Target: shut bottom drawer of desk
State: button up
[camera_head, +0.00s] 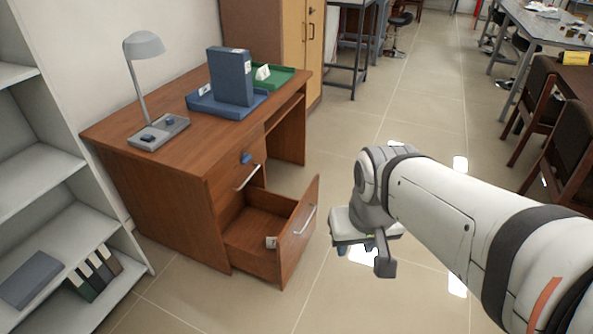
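A brown wooden desk (165,185) stands at the left against the wall. Its bottom drawer (299,234) is pulled well out, with a silver bar handle on its front and a small white item (271,242) inside. The upper drawer (232,178) looks shut and has a silver handle and a blue item above it. My gripper (362,258) hangs to the right of the open drawer's front, apart from it in the picture. One finger shows clearly; the other is mostly hidden, so the opening between them cannot be judged.
A lamp (145,70), a blue binder box (230,77) and a green tray (268,76) are on the desk. A grey shelf (50,170) stands at left. Brown chairs (530,85) and a table are at right. The tiled floor (430,110) between is clear.

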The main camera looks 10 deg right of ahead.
aim_at(254, 214)
jog(key=u, duration=0.05)
jog(key=i, duration=1)
jog(key=u, duration=0.75)
jog(key=k, duration=0.8)
jog(key=z, duration=0.55)
jog(key=i, duration=1)
jog(key=z, duration=0.05)
